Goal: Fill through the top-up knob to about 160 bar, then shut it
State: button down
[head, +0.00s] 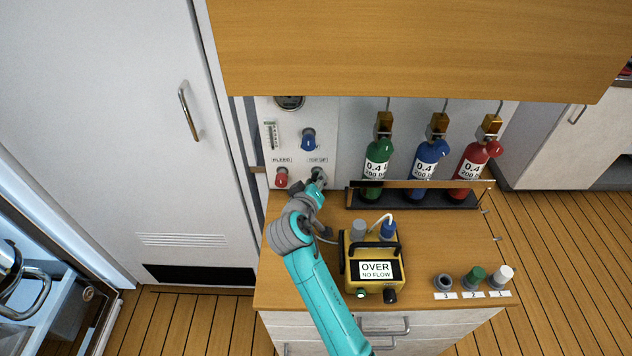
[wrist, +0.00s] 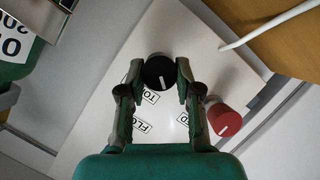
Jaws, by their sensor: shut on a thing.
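The top-up knob (wrist: 159,72) is black with a white pointer line in the wrist view. My gripper (wrist: 160,78) is shut on it, one finger at each side. In the head view my gripper (head: 319,181) is at the lower right of the white panel (head: 340,125) and mostly hides the knob. The round gauge (head: 289,102) at the panel's top is cut off by the overhead cabinet, and its reading cannot be made out. The yellow meter (head: 349,286) on the counter shows "OVER" and "NO FLOW".
A red knob (head: 281,178) sits left of the top-up knob, also beside my finger in the wrist view (wrist: 224,120). A blue knob (head: 308,138) is above. Green (head: 376,172), blue (head: 427,163) and red (head: 472,162) cylinders stand right. Small capped fittings (head: 474,277) line the counter's front.

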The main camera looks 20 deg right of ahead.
jog(key=shift+a+f+n+h, duration=0.1)
jog(key=shift+a+n+h, duration=0.05)
jog(key=shift+n+h, duration=1.05)
jog(key=shift+n, duration=0.3)
jog(key=c, duration=0.8)
grip_release()
jog(key=v, duration=1.2)
